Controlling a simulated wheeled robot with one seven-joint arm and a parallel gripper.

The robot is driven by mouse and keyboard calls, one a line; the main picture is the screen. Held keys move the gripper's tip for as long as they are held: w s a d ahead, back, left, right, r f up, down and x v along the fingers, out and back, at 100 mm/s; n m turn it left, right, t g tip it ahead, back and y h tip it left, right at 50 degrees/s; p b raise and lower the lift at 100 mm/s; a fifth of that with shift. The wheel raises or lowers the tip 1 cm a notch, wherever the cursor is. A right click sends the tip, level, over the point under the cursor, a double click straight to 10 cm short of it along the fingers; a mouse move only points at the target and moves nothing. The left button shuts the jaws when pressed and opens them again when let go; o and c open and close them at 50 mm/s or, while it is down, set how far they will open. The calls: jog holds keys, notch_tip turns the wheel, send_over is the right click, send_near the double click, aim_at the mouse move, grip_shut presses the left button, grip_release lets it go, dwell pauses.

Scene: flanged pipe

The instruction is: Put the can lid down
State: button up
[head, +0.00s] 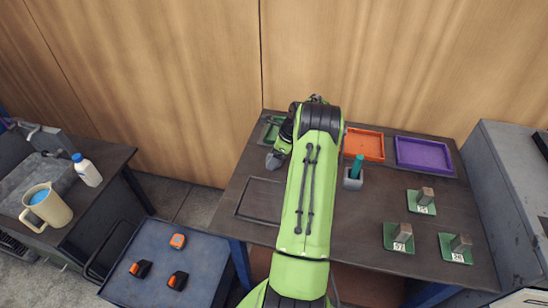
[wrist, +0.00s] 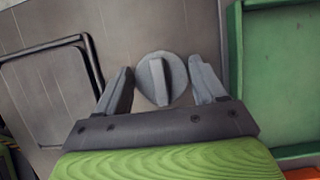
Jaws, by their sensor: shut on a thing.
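The can lid is a round grey disc (wrist: 147,82) with a raised bar across its middle. In the wrist view it sits between the two grey fingers of my gripper (wrist: 162,75), which is shut on it. Plain dark table surface shows around it; I cannot tell whether the lid touches the table. In the head view my gripper (head: 274,161) is at the left back of the dark table (head: 330,215), just in front of the green tray (head: 268,132). The lid cannot be made out clearly there.
An outlined rectangle (head: 262,200) lies left on the table. An orange tray (head: 365,144), a purple tray (head: 425,154) and a grey holder with a teal cylinder (head: 353,178) stand to the right. Grey blocks on green numbered plates (head: 398,238) are at the right front.

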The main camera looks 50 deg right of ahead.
jog(key=o, duration=1)
